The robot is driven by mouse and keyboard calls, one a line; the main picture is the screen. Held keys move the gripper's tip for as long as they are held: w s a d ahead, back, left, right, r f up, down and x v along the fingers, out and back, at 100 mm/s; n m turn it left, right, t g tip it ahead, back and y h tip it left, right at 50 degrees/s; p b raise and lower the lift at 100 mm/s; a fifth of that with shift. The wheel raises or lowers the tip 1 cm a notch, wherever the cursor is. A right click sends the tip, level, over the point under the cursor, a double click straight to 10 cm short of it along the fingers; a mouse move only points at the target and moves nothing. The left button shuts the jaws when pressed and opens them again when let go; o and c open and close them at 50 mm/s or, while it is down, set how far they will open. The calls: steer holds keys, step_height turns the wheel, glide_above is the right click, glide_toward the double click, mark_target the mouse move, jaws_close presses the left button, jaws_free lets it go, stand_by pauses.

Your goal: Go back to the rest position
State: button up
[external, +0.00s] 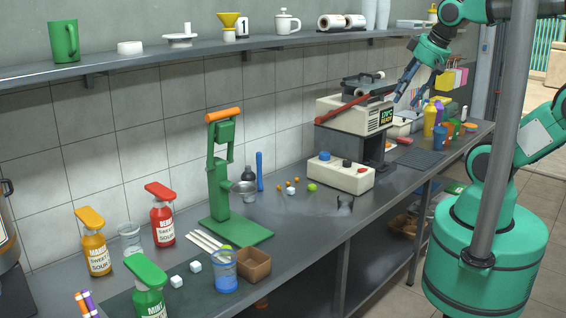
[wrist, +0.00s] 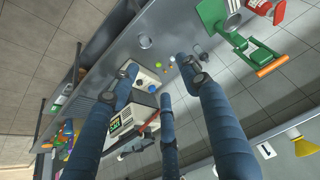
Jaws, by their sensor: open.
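My gripper (external: 408,95) is raised above the right part of the counter, beside the press machine (external: 352,121) with its green-lettered sign. Its fingers are spread with nothing between them. In the wrist view the open gripper (wrist: 157,82) shows as long blue fingers pointing out over the counter, upside down. A dark red stick (external: 355,106) lies across the upper part of the machine, apart from the fingers. The machine also shows in the wrist view (wrist: 122,122), partly hidden by the fingers.
The counter (external: 318,225) holds a green hand press (external: 222,180), several sauce bottles, a white control box (external: 340,176) and several cups at the right. A wall shelf (external: 215,50) with a green mug (external: 64,41) runs above. A grey post (external: 508,130) stands in front of my arm.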

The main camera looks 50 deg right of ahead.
steer(key=shift+f, duration=0.1)
step_height(320, 180, down, 5)
steer(key=b, duration=0.5)
